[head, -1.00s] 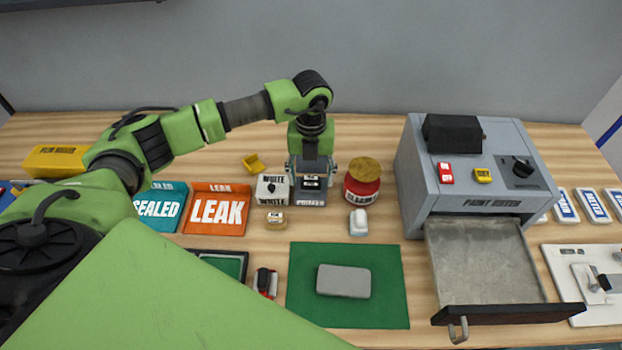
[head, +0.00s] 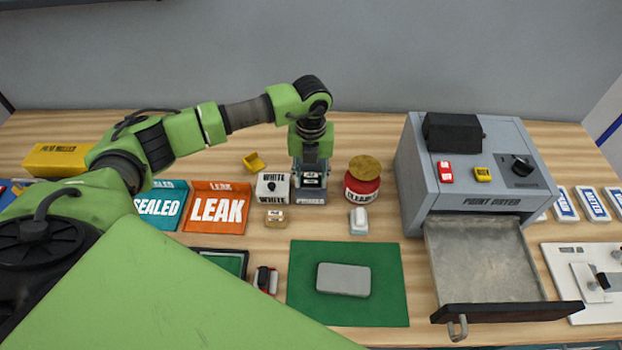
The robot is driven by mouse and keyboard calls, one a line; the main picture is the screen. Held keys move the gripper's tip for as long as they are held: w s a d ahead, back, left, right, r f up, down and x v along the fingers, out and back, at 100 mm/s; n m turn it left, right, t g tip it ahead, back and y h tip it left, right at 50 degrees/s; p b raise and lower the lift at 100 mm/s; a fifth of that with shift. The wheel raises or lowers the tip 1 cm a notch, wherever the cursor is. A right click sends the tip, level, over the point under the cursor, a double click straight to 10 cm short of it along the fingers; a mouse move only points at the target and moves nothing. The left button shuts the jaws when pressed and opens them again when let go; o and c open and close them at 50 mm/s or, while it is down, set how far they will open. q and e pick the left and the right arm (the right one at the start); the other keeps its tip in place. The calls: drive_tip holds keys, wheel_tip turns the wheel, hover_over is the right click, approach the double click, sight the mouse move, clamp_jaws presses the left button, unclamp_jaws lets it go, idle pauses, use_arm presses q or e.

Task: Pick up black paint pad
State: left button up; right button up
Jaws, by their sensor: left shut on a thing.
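My left gripper (head: 311,172) points straight down at the back middle of the table, between the white paint pad (head: 272,188) and a red jar (head: 362,184). Its fingers are shut on a small dark piece with a pale label, which I take to be the black paint pad (head: 312,182); the lettering is too small to read. The piece is at a grey block (head: 311,199) with a label on its front; I cannot tell whether it is lifted clear. The gripper hides most of the pad's top. My right gripper is not in view.
A green mat (head: 385,310) bears a grey block (head: 343,280). The grey paint dryer (head: 415,180) stands right with its drawer (head: 485,260) pulled out. Orange LEAK (head: 216,208) and teal SEALED (head: 160,205) trays lie left. A small white-topped item (head: 358,221) stands in front of the jar.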

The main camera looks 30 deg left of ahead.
sight(312, 178)
use_arm(q)
drive_tip(key=shift+r, duration=0.35)
drive_tip(key=r, duration=0.1)
drive_tip(key=r+b, duration=0.1)
drive_tip(key=shift+s+d+r+b, duration=0.2)
drive_tip(key=shift+r+b, duration=0.1)
drive_tip(key=s+d+r+b, duration=0.3)
drive_tip(key=s+d+r, duration=0.5)
drive_tip(key=s+r, duration=0.1)
drive_tip(key=shift+s+d+r+b, duration=0.2)
drive_tip(key=shift+s+b, duration=0.15)
drive_tip(key=shift+s, duration=0.45)
drive_tip(key=shift+o, duration=0.3)
